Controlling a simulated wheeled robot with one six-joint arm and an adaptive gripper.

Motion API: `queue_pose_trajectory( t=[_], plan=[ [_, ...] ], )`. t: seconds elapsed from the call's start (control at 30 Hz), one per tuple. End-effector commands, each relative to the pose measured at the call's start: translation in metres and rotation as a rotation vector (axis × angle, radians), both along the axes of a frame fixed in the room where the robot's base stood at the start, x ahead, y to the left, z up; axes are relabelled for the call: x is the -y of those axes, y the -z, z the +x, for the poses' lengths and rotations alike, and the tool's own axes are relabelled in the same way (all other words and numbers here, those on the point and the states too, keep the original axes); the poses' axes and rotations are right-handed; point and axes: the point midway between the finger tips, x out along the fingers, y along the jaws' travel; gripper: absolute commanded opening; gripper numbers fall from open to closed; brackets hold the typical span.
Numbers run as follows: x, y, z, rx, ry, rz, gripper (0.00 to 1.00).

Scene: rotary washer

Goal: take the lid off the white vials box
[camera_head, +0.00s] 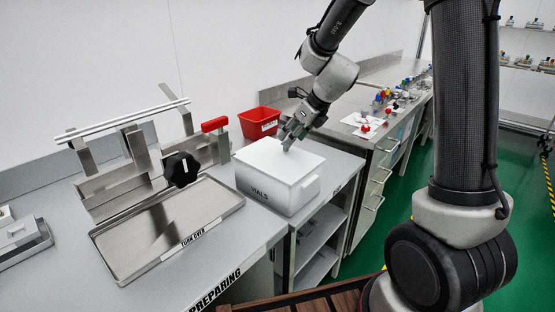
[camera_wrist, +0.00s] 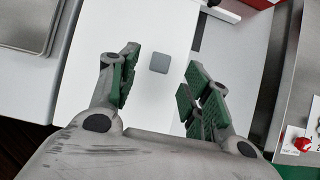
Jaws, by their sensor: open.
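The white vials box (camera_head: 266,192) stands on the bench with "VIALS" on its front, and its flat white lid (camera_head: 265,160) is on top. In the wrist view the lid (camera_wrist: 150,100) fills the middle, with a small grey square knob (camera_wrist: 159,62) on it. My gripper (camera_head: 289,138) is above the back part of the lid, pointing down. In the wrist view its two green-padded fingers (camera_wrist: 157,82) are spread apart, with the knob showing between and just beyond them. The fingers hold nothing. In the head view my gripper hides the knob.
A red bin (camera_head: 260,122) stands behind the box. At left are a metal tray (camera_head: 120,272) labelled "TURN OVER" and a metal fixture with a black knob (camera_head: 181,169). Several small coloured items lie on the bench farther back.

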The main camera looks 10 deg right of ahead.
Motion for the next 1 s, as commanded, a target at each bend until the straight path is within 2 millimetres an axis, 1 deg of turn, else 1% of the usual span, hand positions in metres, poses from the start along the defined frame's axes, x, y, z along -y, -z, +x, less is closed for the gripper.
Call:
queue_pose_trajectory(
  t=[0.1,0.23,0.33,0.5,0.53,0.67,0.7,0.8,1.0],
  plan=[
    [-0.006,0.018,0.008,-0.005,-0.001,0.000,0.48],
    [-0.012,0.031,0.016,-0.003,-0.001,0.000,0.48],
    [-0.013,0.035,0.018,-0.001,-0.001,0.000,0.48],
    [-0.013,0.036,0.018,0.000,-0.001,0.000,0.48],
    [-0.013,0.035,0.018,0.000,-0.001,-0.001,0.46],
    [-0.013,0.035,0.018,-0.001,-0.001,0.000,0.23],
    [-0.013,0.035,0.018,-0.001,-0.001,0.000,0.15],
    [-0.013,0.035,0.018,-0.001,-0.001,0.000,0.00],
    [-0.013,0.035,0.018,-0.001,-0.002,-0.001,0.00]
  ],
)
